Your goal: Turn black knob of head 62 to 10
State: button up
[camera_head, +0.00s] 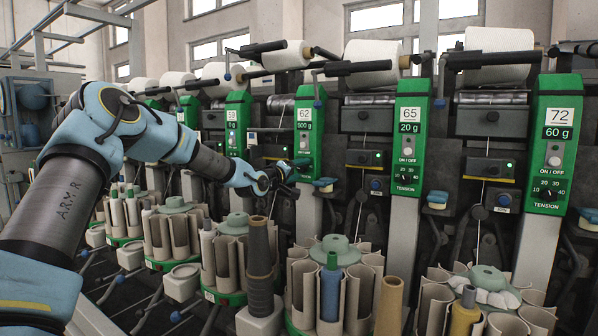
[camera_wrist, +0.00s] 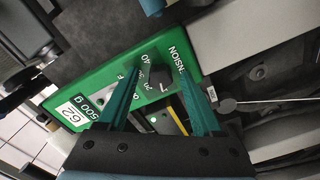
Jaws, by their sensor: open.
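Head 62 has a green panel (camera_head: 307,122) with a white 62 label and a display reading 500 g. Its panel (camera_wrist: 112,84) fills the middle of the wrist view, tilted. The black knob (camera_wrist: 158,77) shows there beside printed dial numbers; its exact pointer setting is hard to read. My gripper (camera_wrist: 158,66) is open, with one teal finger on each side of the knob in the picture. I cannot tell whether the fingers touch it. In the head view, my gripper (camera_head: 297,165) is at the lower part of the panel and hides the knob.
Panels of head 59 (camera_head: 237,124), head 65 (camera_head: 410,137) and head 72 (camera_head: 555,145) stand alongside. Below are bobbin magazines (camera_head: 335,245) and a tall brown cone (camera_head: 259,265). White yarn packages (camera_head: 374,62) sit above. A grey rail (camera_wrist: 243,50) borders the panel.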

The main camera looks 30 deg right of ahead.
jog(key=b+v, duration=0.1)
jog(key=v, duration=0.9)
jog(key=shift+s+a+b, duration=0.2)
jog(key=shift+a+b, duration=0.15)
